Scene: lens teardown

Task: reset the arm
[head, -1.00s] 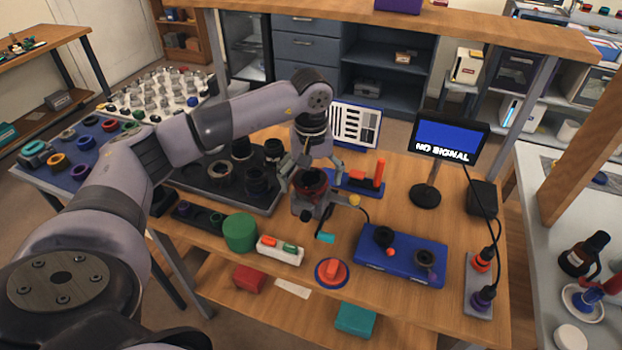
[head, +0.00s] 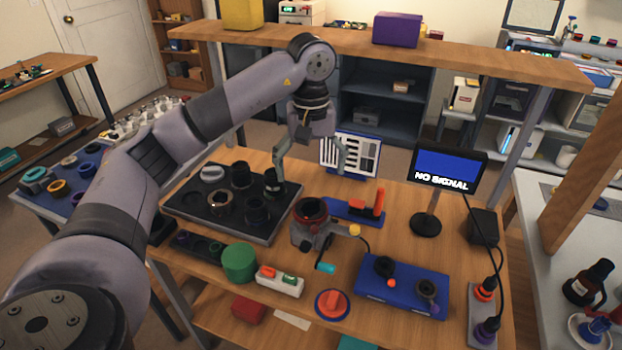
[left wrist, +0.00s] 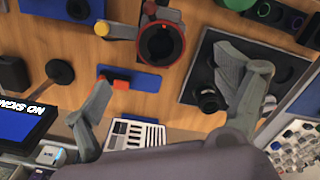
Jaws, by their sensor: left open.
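My left arm reaches in from the left in the head view. Its left gripper (head: 311,165) hangs above the back of the wooden workbench, jaws spread wide and empty. The open fingers also show in the left wrist view (left wrist: 165,95), with bench surface visible between them. The gripper is apart from the grey clamp fixture with a red-rimmed dark ring (head: 310,212), which stands in front of and below it. The same ring shows in the left wrist view (left wrist: 161,44). My right gripper is in neither view.
A black tray (head: 183,211) with several lens parts lies left of the gripper. A blue stand (head: 352,212) with a red handle, a "NO SIGNAL" monitor (head: 447,166) and a blue box (head: 400,290) stand to the right. A raised shelf (head: 480,60) runs behind.

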